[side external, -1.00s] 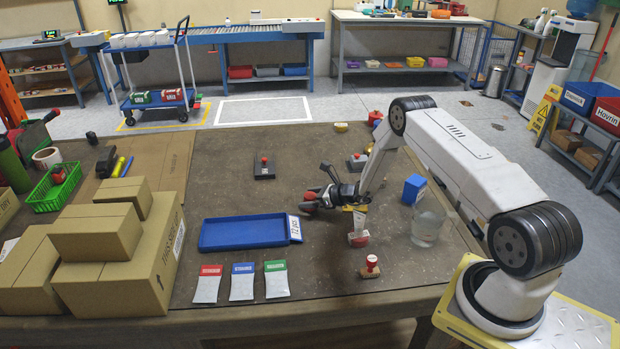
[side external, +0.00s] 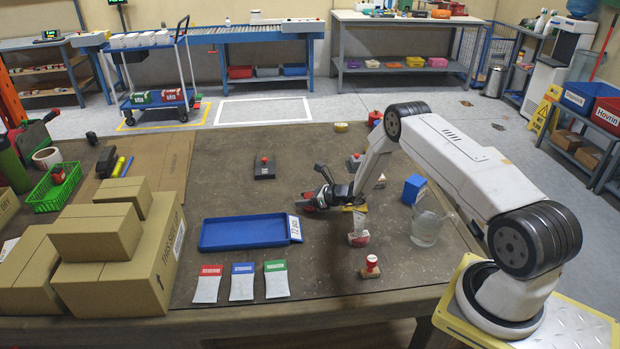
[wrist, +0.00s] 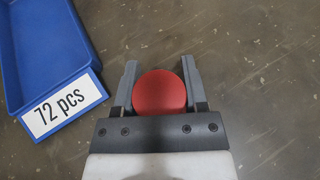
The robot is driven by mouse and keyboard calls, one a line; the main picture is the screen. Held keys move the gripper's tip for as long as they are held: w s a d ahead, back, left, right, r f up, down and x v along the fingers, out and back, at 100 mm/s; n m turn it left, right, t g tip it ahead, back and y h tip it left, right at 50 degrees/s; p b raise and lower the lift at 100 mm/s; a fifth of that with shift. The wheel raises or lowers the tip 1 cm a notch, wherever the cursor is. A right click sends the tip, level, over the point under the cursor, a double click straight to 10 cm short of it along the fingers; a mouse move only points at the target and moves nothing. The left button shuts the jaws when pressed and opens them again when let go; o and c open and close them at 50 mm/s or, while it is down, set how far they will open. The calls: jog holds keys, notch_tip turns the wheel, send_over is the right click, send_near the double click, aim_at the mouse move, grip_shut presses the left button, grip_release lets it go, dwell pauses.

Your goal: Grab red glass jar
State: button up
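The red jar shows from above in the wrist view as a smooth red disc (wrist: 160,92); its lower part is hidden. My gripper (wrist: 160,78) has one grey finger on each side of it, and both look pressed against it. In the side external view my gripper (side external: 314,200) is low over the table, right of the blue tray (side external: 240,246). The red thing at its fingers is small and partly covered there. I cannot tell whether it is clear of the table.
The blue tray's white "72 pcs" label (wrist: 64,103) lies close left of my gripper. A red-and-white packet (side external: 358,239), a red-topped stamp (side external: 371,267), a clear glass (side external: 427,230) and a blue box (side external: 413,189) stand to the right. Cardboard boxes (side external: 120,255) fill the left.

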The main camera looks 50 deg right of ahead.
grip_shut()
jog(key=shift+r, duration=0.15)
jog(key=shift+r, duration=1.05)
jog(key=s+a+r, duration=0.4)
jog(key=s+r, duration=0.6)
jog(key=s, duration=0.3)
jog(key=shift+s+r, duration=0.2)
jog(key=shift+r, duration=0.1)
jog(key=shift+a, duration=0.1)
